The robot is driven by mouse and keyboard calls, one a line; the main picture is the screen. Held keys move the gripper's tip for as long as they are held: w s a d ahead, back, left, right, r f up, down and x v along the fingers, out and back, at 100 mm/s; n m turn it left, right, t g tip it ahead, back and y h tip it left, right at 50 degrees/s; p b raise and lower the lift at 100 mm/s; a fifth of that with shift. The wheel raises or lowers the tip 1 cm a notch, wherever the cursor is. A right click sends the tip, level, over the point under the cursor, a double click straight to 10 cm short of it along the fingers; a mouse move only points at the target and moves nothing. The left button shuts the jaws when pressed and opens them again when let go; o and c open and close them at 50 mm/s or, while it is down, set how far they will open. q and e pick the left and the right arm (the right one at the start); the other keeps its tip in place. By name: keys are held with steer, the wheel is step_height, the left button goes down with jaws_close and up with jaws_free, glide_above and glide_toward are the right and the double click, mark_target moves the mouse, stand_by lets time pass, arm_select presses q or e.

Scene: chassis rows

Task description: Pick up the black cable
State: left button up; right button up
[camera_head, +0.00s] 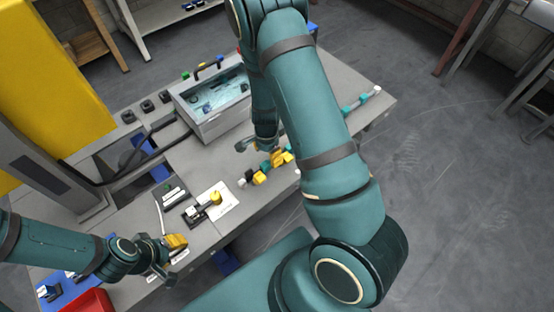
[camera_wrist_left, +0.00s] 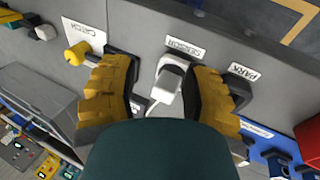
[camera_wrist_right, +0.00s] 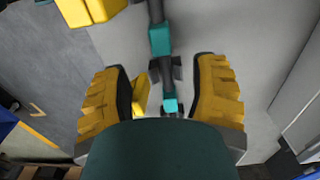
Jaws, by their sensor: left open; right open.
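A black strand with teal blocks (camera_wrist_right: 160,40) lies between the fingers of my right gripper (camera_wrist_right: 168,100) in the right wrist view; I cannot tell whether it is the black cable. In the head view my right gripper (camera_head: 264,146) is open, low over the bench by a row of teal and yellow pieces. Another black cable (camera_head: 150,133) runs across the bench's left side in the head view. My left gripper (camera_wrist_left: 163,95) is open, its fingers either side of a white connector (camera_wrist_left: 168,82) by the SENSOR label. It also shows in the head view (camera_head: 168,252).
A grey open bin (camera_head: 215,130) stands on the bench (camera_head: 190,160). A yellow knob (camera_wrist_left: 76,54) sits beside my left gripper. A red box (camera_head: 88,301) and blue mat are at the front left. My right arm hides part of the bench.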

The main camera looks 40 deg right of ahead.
mark_target(269, 163)
arm_select(q)
steer(key=shift+w+f+b, duration=0.25)
steer(key=shift+f+b, duration=0.7)
steer(key=shift+f, duration=0.15)
arm_select(e)
steer(key=shift+w+d+f, duration=0.1)
steer(key=shift+f, duration=1.6)
steer(key=shift+w+d+f, duration=0.1)
steer(key=shift+f, duration=1.55)
steer(key=shift+c, duration=0.2)
arm_select(q)
steer(key=shift+a, duration=0.1)
arm_select(e)
steer(key=shift+s, duration=0.1)
jaws_close()
